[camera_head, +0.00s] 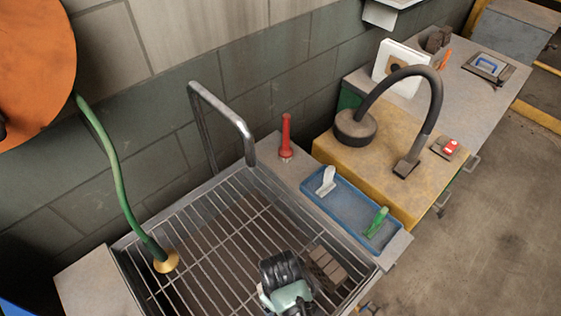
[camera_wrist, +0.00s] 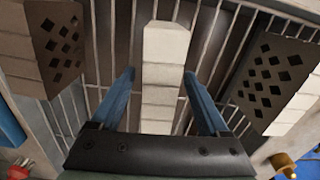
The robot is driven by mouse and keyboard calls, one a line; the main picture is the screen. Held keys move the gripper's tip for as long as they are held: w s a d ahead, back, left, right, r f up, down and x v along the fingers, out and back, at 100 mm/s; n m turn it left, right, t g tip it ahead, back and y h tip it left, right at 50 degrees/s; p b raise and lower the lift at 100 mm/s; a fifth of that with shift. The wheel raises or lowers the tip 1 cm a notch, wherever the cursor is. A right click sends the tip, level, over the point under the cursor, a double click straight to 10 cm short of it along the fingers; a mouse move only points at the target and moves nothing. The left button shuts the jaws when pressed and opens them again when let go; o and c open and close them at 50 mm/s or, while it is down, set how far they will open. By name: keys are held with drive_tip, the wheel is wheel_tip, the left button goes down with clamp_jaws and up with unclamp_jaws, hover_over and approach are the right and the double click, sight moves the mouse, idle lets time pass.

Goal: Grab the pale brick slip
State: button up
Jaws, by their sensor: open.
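The pale brick slip (camera_wrist: 163,62) is a narrow, light column with cross lines, in the middle of the wrist view. It lies over the metal grate. My gripper (camera_wrist: 159,76) is open, with its blue fingers apart, one on each side of the slip. Gaps show between the fingers and the slip, and its near end is hidden by the gripper's dark palm. In the head view my gripper (camera_head: 286,284) is over the front of the sink grate, and I cannot make out the slip or the fingertips there.
Dark hollow bricks with diamond holes stand at the left (camera_wrist: 60,45) and right (camera_wrist: 270,82) of the wrist view. The grate (camera_head: 215,235) has a tall bent metal pipe (camera_head: 222,105) behind it. A blue tray (camera_head: 352,212) stands to the right.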

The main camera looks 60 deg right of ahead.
drive_tip(key=shift+f, duration=0.7)
clamp_jaws()
